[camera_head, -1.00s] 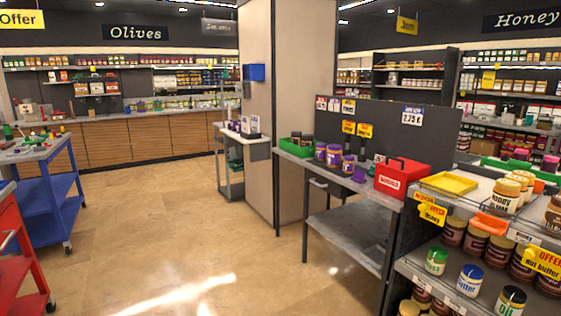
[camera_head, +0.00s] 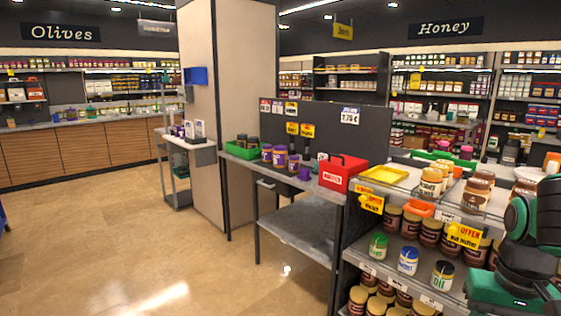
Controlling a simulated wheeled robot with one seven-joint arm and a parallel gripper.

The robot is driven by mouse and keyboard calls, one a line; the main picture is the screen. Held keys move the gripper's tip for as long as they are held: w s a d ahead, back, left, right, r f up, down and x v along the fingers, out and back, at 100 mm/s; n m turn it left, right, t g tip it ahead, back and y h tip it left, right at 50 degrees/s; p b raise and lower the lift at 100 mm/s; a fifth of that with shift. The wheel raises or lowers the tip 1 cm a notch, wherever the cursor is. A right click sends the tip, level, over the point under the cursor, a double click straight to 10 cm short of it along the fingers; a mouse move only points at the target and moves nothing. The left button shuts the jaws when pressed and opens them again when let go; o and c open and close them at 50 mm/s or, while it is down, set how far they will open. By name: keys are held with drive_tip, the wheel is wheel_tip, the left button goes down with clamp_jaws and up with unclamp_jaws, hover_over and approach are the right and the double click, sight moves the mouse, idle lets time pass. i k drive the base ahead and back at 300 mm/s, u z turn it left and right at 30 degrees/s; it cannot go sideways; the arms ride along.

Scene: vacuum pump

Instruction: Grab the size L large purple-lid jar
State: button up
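Several purple-lid jars with purple labels stand on the grey workbench in the middle of the picture. One (camera_head: 267,153) is at the left, a larger one (camera_head: 280,157) is beside it, and another (camera_head: 293,163) is at the right. I cannot read any size marking on the jars. Part of my arm shows at the right edge, green and black, in front of the shelf. My gripper is not in view, and the jars stand well away from the visible arm.
The bench (camera_head: 317,183) also holds a green bin (camera_head: 241,151) and a red toolbox (camera_head: 342,172). A shelf of honey and nut butter jars (camera_head: 408,260) stands at the right. A pillar (camera_head: 228,100) is behind the bench. The floor (camera_head: 130,240) at the left is clear.

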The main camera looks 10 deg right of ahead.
sight(279, 152)
drive_tip(key=u, duration=0.4)
drive_tip(key=k, duration=0.45)
drive_tip(key=u, duration=0.9)
drive_tip(key=k, duration=0.85)
drive_tip(key=u, duration=0.5)
drive_tip(key=i, duration=1.7)
drive_tip(key=z, duration=0.55)
drive_tip(key=i, duration=1.2)
drive_tip(key=z, duration=0.65)
drive_tip(key=i, duration=1.2)
drive_tip(key=z, duration=1.05)
drive_tip(key=i, duration=0.9)
drive_tip(key=z, duration=0.75)
